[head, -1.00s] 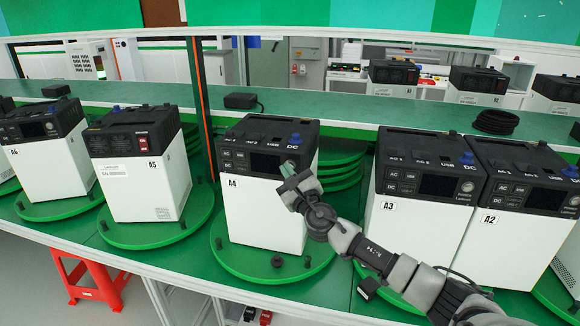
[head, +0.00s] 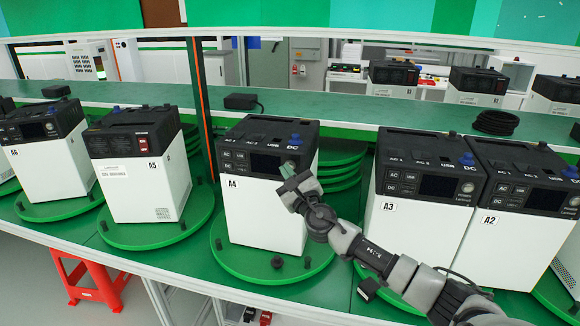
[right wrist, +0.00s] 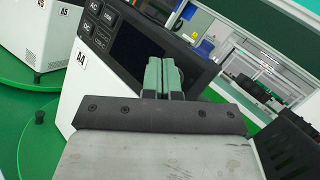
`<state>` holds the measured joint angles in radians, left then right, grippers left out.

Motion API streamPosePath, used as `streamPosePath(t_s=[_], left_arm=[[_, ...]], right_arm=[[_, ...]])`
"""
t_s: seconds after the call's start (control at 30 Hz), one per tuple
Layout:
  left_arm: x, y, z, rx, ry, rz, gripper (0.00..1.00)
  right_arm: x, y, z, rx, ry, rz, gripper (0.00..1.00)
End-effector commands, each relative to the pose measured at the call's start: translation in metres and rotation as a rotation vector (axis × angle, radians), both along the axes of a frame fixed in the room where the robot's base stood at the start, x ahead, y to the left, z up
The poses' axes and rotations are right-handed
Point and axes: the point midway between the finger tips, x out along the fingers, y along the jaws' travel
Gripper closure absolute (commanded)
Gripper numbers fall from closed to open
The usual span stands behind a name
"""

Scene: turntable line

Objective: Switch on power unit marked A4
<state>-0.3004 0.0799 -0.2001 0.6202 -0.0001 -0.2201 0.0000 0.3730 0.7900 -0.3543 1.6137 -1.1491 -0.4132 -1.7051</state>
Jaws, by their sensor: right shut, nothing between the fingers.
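The power unit marked A4 (head: 262,200) is a white box with a black top and black front panel, standing upright on a green turntable (head: 232,262). Its dark screen (head: 264,163) looks unlit. My right gripper (head: 287,170) is shut and empty, its tips at the right end of A4's front panel, right of the screen. In the right wrist view the green fingertips (right wrist: 163,72) are together in front of the panel (right wrist: 135,48) and hide what lies behind them. I cannot tell whether they touch it. My left gripper is not in view.
Unit A5 (head: 145,190) stands left on its own turntable, its front panel turned differently. Units A3 (head: 405,235) and A2 (head: 520,245) stand close together at the right. An orange-edged post (head: 203,110) rises behind, between A5 and A4. A red stool (head: 92,285) is below.

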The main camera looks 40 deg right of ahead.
Motion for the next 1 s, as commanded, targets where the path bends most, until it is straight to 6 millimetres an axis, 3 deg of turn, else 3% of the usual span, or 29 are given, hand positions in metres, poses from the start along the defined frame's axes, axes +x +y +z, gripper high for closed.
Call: streamPosePath(t_s=[1.0], left_arm=[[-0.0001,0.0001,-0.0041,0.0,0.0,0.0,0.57]], right_arm=[[0.0055,-0.0064,0.0002,0.0,0.0,0.0,1.0]])
